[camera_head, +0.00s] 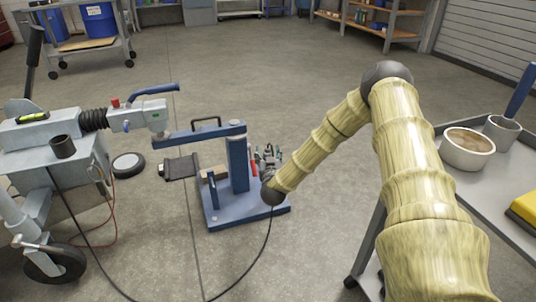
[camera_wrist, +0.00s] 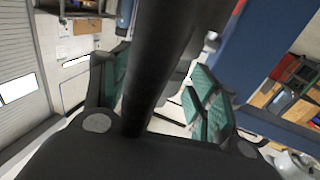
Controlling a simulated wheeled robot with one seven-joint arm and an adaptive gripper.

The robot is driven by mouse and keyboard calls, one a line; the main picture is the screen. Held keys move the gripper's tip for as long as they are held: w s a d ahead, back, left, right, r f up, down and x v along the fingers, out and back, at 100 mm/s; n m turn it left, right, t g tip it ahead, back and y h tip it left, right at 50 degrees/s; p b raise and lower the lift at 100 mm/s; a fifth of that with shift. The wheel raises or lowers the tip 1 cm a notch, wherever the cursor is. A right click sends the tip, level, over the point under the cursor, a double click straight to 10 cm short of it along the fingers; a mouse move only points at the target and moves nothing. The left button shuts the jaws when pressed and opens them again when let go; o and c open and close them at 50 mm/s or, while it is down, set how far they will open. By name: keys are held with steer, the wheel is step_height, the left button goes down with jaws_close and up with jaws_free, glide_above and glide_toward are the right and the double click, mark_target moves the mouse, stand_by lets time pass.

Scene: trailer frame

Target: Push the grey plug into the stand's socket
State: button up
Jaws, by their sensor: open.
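The blue stand (camera_head: 237,165) is on the floor in the middle of the head view, with an upright post on a flat base. A narrow red part (camera_head: 254,168) shows at the post's right side. My gripper (camera_head: 269,156) is close to the right of the post. In the wrist view its green-padded fingers (camera_wrist: 163,85) are apart, with a thick black cable-like shape (camera_wrist: 160,50) running between them. A black cable (camera_head: 262,246) rises from the floor to my wrist. I cannot make out the grey plug or the socket opening; my wrist and the dark shape hide that area.
The grey trailer frame (camera_head: 85,130) with its coupling stands at left, beside the stand's arm. A wheel (camera_head: 128,165) lies on the floor. A cart (camera_head: 497,180) with a bowl (camera_head: 467,148) and a mug (camera_head: 501,132) is at right.

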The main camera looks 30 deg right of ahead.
steer(key=v, duration=1.2)
steer(key=shift+a, duration=0.15)
steer(key=s+a+f+n+g+y+p, duration=0.2)
steer(key=s+a+f+g+y+p, duration=0.15)
steer(key=s+a+f, duration=0.45)
steer(key=s+a+f+n+g+y+p, duration=0.25)
steer(key=s+a+f+y, duration=0.2)
steer(key=s+a, duration=0.4)
steer(key=s+a+g+p, duration=0.3)
steer(key=s+g, duration=0.2)
steer(key=s, duration=0.8)
steer(key=s+a+g+p, duration=0.3)
steer(key=s+g, duration=0.2)
steer(key=s, duration=0.8)
step_height(320, 180, up, 38)
steer(key=p, duration=3.7)
steer(key=shift+w+f+n, duration=0.15)
steer(key=shift+w+n, duration=0.2)
